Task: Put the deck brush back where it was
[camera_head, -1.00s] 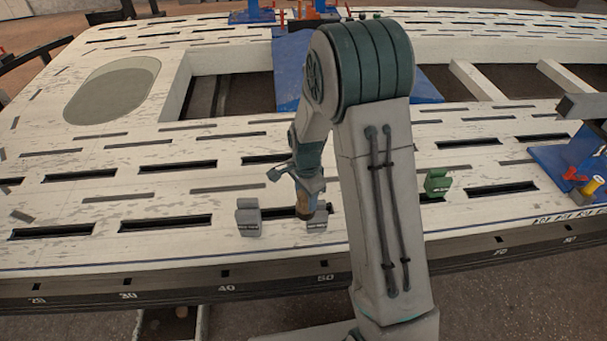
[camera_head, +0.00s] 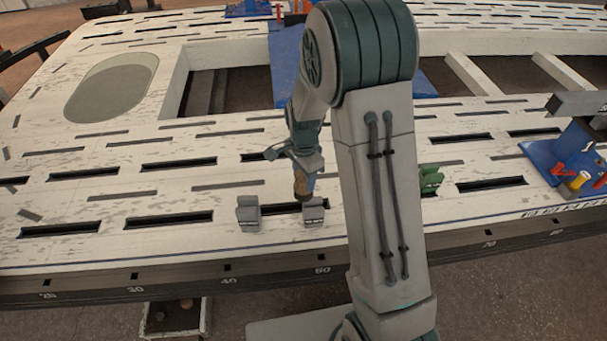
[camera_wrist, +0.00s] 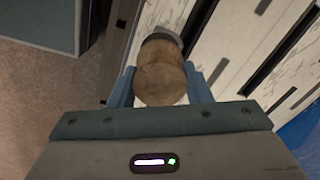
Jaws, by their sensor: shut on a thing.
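My gripper (camera_head: 303,168) is over the front part of the pale slotted bench. It is shut on a brown wooden piece (camera_head: 303,186), which I take to be the deck brush. In the wrist view, the deck brush (camera_wrist: 160,78) shows as a round wooden end between the two blue fingers, with a grey part beyond it. Its far end and any bristles are hidden. In the head view it stands roughly upright just above or behind the right grey block (camera_head: 314,212); I cannot tell whether they touch.
A second grey block (camera_head: 248,214) stands to the left, and a green block (camera_head: 430,180) to the right of my arm. A blue fixture (camera_head: 565,165) with red and yellow parts is at the right. Dark slots cross the bench (camera_head: 60,260); its left top is mostly clear.

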